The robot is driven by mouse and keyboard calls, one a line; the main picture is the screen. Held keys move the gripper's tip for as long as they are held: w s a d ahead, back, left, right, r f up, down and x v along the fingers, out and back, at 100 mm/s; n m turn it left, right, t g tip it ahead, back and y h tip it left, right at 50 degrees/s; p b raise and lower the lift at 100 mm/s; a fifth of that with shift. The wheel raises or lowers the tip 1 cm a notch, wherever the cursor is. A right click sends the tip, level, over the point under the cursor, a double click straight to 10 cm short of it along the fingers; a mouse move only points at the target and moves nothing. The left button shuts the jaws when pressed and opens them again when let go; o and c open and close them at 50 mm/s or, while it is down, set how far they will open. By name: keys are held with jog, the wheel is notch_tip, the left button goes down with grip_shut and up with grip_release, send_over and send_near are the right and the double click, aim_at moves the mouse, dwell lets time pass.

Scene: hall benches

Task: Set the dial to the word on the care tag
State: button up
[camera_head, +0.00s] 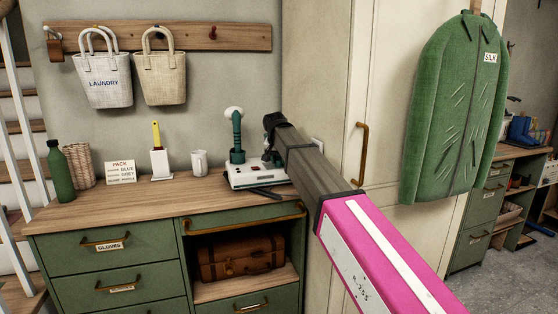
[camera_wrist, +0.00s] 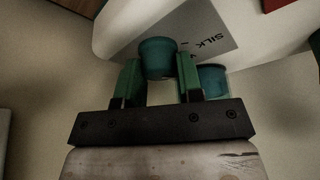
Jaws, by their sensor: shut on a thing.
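A green jacket (camera_head: 452,110) hangs at the right with a white tag (camera_head: 491,58) reading SILK. A white appliance (camera_head: 256,178) with a teal post stands on the wooden counter. My gripper (camera_head: 270,156) is at the appliance's right part and hides much of it there. In the wrist view my gripper (camera_wrist: 158,72) has its green fingers shut on the sides of a teal dial knob (camera_wrist: 158,56). The word SILK is printed on a grey plate (camera_wrist: 215,28) close to the knob. I cannot make out a pointer on the knob or other words.
On the counter (camera_head: 130,212) stand a green bottle (camera_head: 60,172), a sign (camera_head: 120,172), a brush holder (camera_head: 160,163) and a mug (camera_head: 199,162). Two bags (camera_head: 104,82) hang above.

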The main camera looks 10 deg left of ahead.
jog(key=shift+n+y, duration=0.5)
jog(key=shift+n, duration=0.9)
jog(key=shift+n+y, duration=0.5)
jog(key=shift+n, duration=0.9)
jog(key=o, duration=0.9)
jog(key=shift+o, duration=0.2)
jog(key=v, duration=1)
jog(key=shift+d+r, duration=0.15)
jog(key=shift+r, duration=0.3)
jog(key=shift+g, duration=0.3)
